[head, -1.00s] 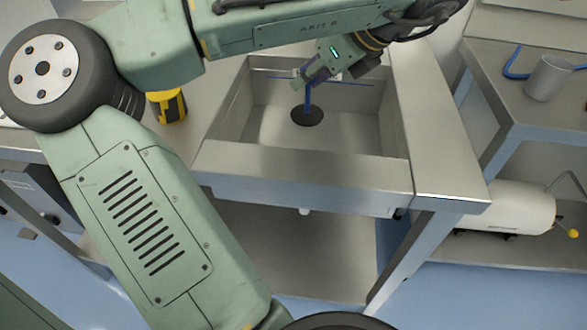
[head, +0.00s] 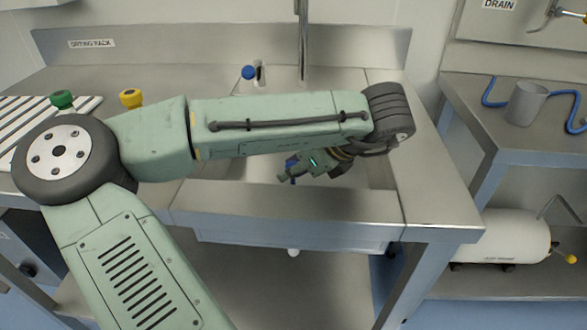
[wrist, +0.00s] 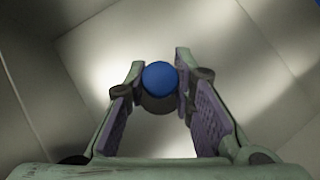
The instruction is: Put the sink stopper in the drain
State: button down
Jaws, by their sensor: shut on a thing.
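The sink stopper has a blue round-topped handle (wrist: 160,76) and a dark disc (wrist: 158,104) below it. My gripper (wrist: 161,70) is shut on the handle, with one finger on each side of the knob. In the head view my gripper (head: 285,173) is low inside the steel sink (head: 350,178), and a little of the blue handle (head: 293,180) shows beside it. My arm covers much of the basin. The drain hole is not visible, and I cannot tell whether the disc touches the sink floor.
A tap (head: 303,40) and a blue knob (head: 248,72) stand behind the sink. A yellow-topped item (head: 131,98), a green-topped item (head: 61,98) and a drying rack (head: 30,118) are at left. A grey cup (head: 526,104) and blue hose (head: 490,92) are on the right bench.

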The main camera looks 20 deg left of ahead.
jog(key=shift+f, duration=0.1)
jog(key=shift+f, duration=0.15)
jog(key=c, duration=1.4)
grip_release()
jog(key=shift+o, duration=0.2)
jog(key=shift+r, duration=0.3)
jog(key=v, duration=1.2)
jog(key=shift+f, duration=0.1)
